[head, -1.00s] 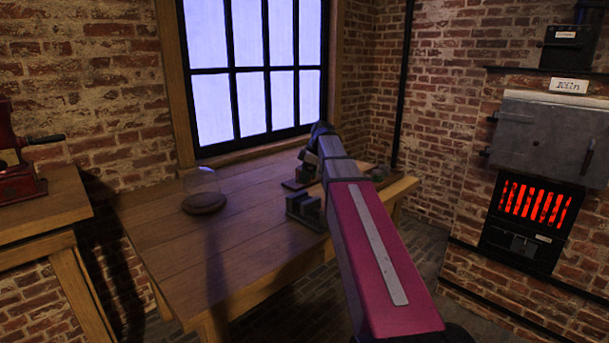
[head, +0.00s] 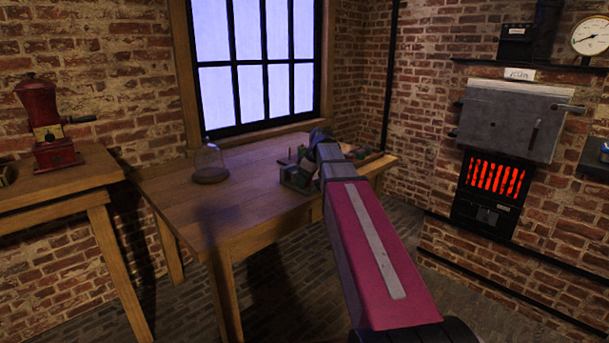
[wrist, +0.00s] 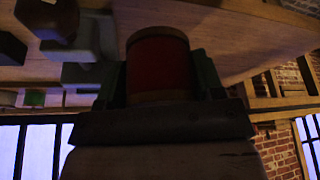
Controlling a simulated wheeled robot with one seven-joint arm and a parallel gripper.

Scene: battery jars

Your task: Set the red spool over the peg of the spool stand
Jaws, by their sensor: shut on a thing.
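The red spool (wrist: 158,65), with pale brown rims, sits between the two dark fingers of my gripper (wrist: 158,75) in the wrist view. My gripper is shut on it. In the head view my arm reaches out over the far part of the table, and its own forearm hides the spool and fingers. A thin upright piece (head: 290,155) on a small base stands just left of my wrist; it may be the peg of the spool stand, but it is too small and dark to be sure.
The wooden table (head: 255,207) also holds a glass dome (head: 210,163) on a round base and a dark block-like fixture (head: 297,178). A red grinder (head: 50,135) stands on a left bench. A kiln (head: 512,118) glows at right. The table's left front is clear.

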